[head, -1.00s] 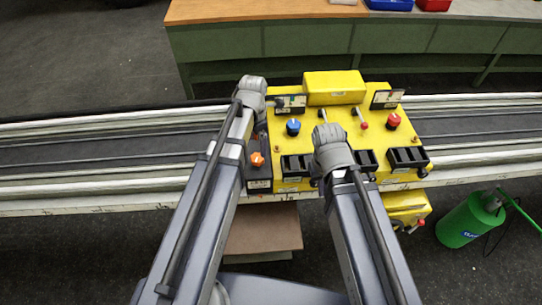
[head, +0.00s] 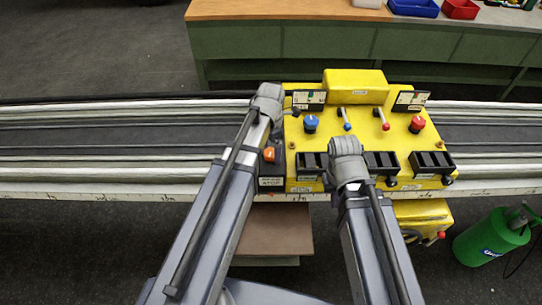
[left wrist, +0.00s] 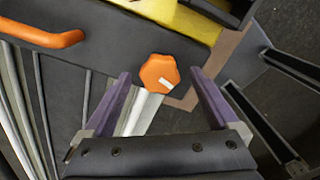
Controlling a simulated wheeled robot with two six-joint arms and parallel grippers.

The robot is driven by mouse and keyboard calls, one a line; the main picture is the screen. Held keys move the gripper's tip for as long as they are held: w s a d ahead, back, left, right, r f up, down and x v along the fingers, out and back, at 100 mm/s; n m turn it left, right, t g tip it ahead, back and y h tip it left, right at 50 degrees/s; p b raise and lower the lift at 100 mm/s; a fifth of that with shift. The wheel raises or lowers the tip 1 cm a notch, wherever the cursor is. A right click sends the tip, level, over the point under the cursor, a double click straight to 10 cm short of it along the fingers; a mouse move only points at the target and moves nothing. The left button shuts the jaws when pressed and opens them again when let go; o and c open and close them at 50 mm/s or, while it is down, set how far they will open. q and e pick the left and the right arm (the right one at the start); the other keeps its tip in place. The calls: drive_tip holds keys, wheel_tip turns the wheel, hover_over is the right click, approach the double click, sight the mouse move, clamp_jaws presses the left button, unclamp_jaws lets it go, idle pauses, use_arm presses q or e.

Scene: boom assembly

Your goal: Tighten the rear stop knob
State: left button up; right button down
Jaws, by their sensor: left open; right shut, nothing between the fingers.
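The orange knob (head: 269,154) stands on a dark block at the left end of the yellow carriage, above a small white label. In the left wrist view the knob (left wrist: 159,73) is six-lobed with a white mark, on or beside a silver rod. My left gripper (left wrist: 160,84) is open, its purple fingers either side of the knob in the picture; I see no contact. In the head view its wrist (head: 268,100) is above and behind the knob, fingertips hidden. My right gripper (head: 346,150) is over the carriage's front middle, shut and empty, fingers hidden by its wrist.
The yellow carriage (head: 359,117) carries a blue knob (head: 311,123), a red knob (head: 417,123), small levers and black slotted blocks. It sits on long rails (head: 90,150). An orange handle (left wrist: 40,35) shows in the left wrist view.

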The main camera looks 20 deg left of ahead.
use_arm(q)
drive_tip(key=shift+f, duration=0.35)
use_arm(e)
drive_tip(key=shift+f, duration=0.35)
use_arm(q)
drive_tip(key=c, duration=1.4)
